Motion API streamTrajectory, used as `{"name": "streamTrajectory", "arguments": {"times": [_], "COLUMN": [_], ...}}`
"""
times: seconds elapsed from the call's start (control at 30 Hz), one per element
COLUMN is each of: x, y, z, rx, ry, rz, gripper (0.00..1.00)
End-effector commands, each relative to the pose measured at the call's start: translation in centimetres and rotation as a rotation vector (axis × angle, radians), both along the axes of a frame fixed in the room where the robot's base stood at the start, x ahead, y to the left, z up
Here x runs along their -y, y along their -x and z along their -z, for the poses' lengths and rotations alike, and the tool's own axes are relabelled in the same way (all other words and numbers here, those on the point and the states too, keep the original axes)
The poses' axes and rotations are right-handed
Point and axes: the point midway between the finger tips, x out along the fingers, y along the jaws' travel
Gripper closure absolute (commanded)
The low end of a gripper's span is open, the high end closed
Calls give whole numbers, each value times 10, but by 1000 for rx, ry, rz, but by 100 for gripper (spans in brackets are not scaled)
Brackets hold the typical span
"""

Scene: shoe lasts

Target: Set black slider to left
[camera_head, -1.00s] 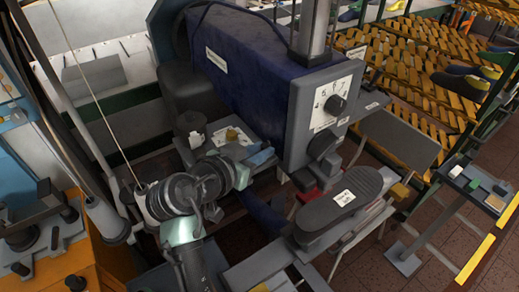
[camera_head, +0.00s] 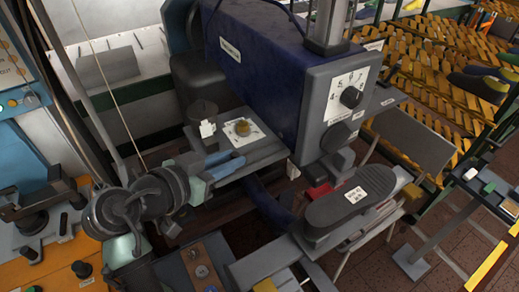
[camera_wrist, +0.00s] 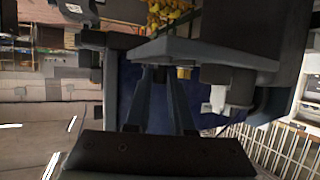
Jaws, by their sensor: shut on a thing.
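My gripper (camera_head: 238,160) has blue fingers and lies along the front edge of the grey machine shelf (camera_head: 266,153). In the wrist view, its two long fingers (camera_wrist: 160,76) come together below the shelf's edge (camera_wrist: 205,52). They are shut on a small dark piece, the black slider (camera_wrist: 159,74), which is mostly hidden by the fingers. The slider cannot be made out clearly in the head view. The shelf carries a white dial plate with a yellow-brown centre (camera_head: 243,128).
A black cylinder (camera_head: 203,110) with a white tag stands left of the dial plate. The blue machine body (camera_head: 255,65) rises behind. A grey panel with a black knob (camera_head: 351,97) and a black sole-shaped pad (camera_head: 345,204) are to the right.

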Motion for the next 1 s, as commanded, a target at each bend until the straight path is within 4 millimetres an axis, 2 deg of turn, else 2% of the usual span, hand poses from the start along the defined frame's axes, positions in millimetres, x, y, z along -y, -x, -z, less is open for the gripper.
{"name": "streamTrajectory", "arguments": {"times": [0.03,0.2,0.53,0.57,0.63,1.0], "x": [-13,-32,-35,-35,-35,-38], "y": [7,21,23,23,23,28], "z": [1,0,0,0,0,-2], "rx": [2,3,0,0,0,4], "ry": [0,0,0,0,0,0], "rz": [-7,-4,-3,-3,-3,-2], "gripper": [100,100,100,77,66,66]}}
